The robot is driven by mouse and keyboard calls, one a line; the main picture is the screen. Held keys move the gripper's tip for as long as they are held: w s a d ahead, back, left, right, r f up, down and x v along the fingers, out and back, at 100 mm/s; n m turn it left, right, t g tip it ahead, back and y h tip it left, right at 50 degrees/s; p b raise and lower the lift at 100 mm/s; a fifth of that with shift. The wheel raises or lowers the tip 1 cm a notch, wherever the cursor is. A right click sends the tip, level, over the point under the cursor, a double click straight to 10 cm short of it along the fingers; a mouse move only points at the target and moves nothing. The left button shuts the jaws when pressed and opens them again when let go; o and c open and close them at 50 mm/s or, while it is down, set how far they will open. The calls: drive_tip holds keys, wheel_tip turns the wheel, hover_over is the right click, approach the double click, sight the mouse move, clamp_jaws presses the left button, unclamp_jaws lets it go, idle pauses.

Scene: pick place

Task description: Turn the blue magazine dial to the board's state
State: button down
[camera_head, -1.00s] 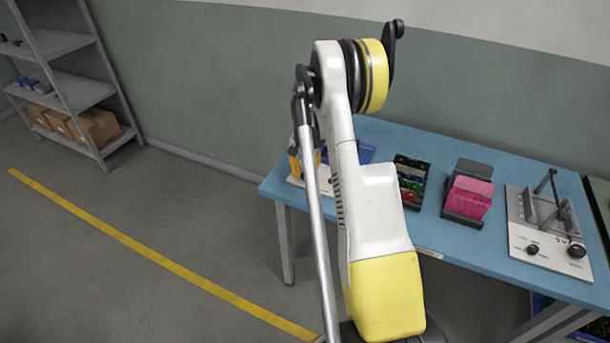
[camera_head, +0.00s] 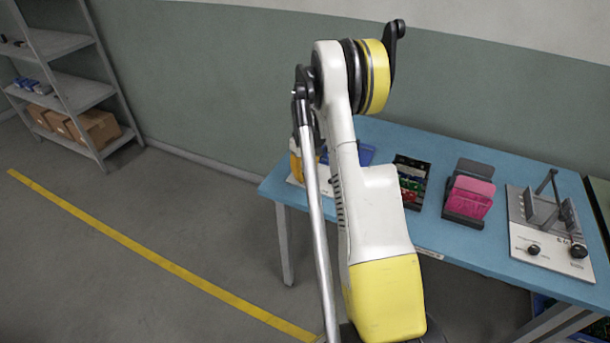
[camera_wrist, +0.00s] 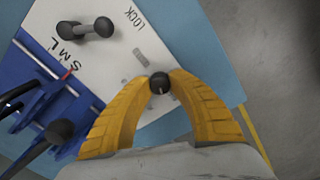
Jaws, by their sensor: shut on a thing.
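In the wrist view my gripper's yellow fingers (camera_wrist: 160,90) are closed around a small round black knob (camera_wrist: 160,83) with a pale mark, near the edge of a white plate (camera_wrist: 120,60). The plate carries the letters S, M, L and the word LOCK. In the head view my gripper (camera_head: 302,163) is at the table's left end, partly hidden by my arm. The blue part (camera_head: 364,154) shows behind it.
The blue table (camera_head: 480,245) also holds a dark tray of coloured items (camera_head: 411,182), a holder with pink pieces (camera_head: 468,197) and a grey-white fixture with knobs (camera_head: 545,240). No board with a readable state is clear. A shelf (camera_head: 70,92) stands far left.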

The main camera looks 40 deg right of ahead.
sight(305, 174)
drive_tip(key=n, duration=0.5)
drive_tip(key=shift+n, duration=0.3)
idle(0.4)
drive_tip(key=c, duration=1.2)
unclamp_jaws()
drive_tip(key=shift+o, duration=0.2)
wheel_tip(305, 174, up, 12)
